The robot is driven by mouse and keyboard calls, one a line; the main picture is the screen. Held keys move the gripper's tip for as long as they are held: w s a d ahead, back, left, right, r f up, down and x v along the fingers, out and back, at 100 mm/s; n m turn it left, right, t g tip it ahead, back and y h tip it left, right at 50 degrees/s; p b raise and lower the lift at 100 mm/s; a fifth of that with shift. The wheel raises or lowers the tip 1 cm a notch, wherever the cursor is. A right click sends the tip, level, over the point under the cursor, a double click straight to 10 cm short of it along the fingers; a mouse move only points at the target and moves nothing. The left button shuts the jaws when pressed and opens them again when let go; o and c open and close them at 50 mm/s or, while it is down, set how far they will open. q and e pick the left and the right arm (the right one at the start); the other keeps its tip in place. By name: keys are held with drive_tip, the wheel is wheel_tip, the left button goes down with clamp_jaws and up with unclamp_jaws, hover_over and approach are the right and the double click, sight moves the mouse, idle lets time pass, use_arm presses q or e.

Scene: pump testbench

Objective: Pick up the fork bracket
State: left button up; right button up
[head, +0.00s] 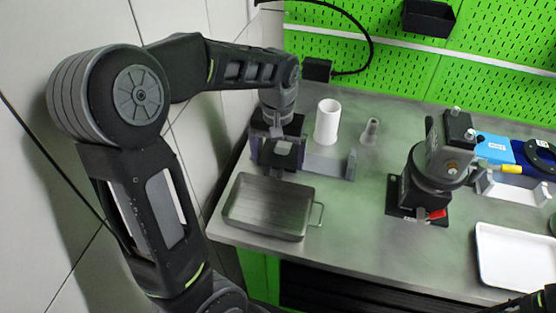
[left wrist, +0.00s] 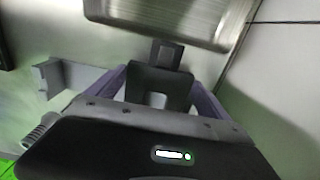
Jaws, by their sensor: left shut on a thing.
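The fork bracket (left wrist: 158,78), a dark piece with a notch and a small raised tab, shows in the left wrist view directly ahead of my gripper body. In the head view the dark piece (head: 283,158) is low at the gripper's end, behind the shallow metal tray. My left gripper (head: 279,142) points down there and is shut on it. I cannot tell whether the bracket is clear of the table.
A metal tray (head: 268,232) lies in front of the gripper. A grey upright plate (head: 350,165), white cylinder (head: 327,122) and small grey fitting (head: 370,131) stand to the right. Further right are a black pump fixture (head: 432,175) and white tray (head: 515,286). A wall is close on the left.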

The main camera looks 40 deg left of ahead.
sight(278, 160)
use_arm(q)
wheel_tip(278, 160, up, 16)
drive_tip(key=p, duration=0.2)
drive_tip(key=shift+f+p, duration=0.25)
drive_tip(key=shift+p, duration=0.15)
idle(1.4)
